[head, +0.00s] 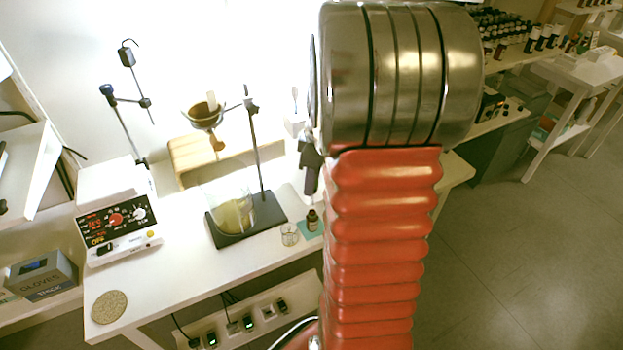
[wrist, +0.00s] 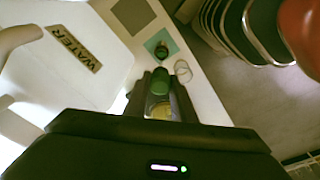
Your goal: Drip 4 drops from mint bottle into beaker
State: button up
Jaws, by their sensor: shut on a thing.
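My gripper (wrist: 161,90) is shut on a small bottle with a green top (wrist: 159,82). Below the top is a pale yellowish part; no lettering on it is readable. In the head view my gripper (head: 311,178) is a dark shape beside my arm, above the bench, and the held bottle cannot be made out. A small clear glass beaker (head: 290,235) stands on the bench; it also shows in the wrist view (wrist: 183,71), apart from the gripper. A small brown bottle (head: 312,222) stands on a teal mat (head: 304,231) just right of the beaker.
A stand (head: 255,228) with a large beaker of yellowish liquid (head: 235,213) is left of the small beaker. A control box (head: 115,220) is farther left. My arm hides the bench's right side.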

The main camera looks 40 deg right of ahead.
jog(key=shift+f, duration=0.5)
jog(key=c, duration=0.4)
jog(key=shift+f, duration=0.2)
dwell(0.3)
jog(key=shift+f, duration=0.35)
jog(key=shift+f, duration=0.35)
jog(key=shift+f, duration=0.35)
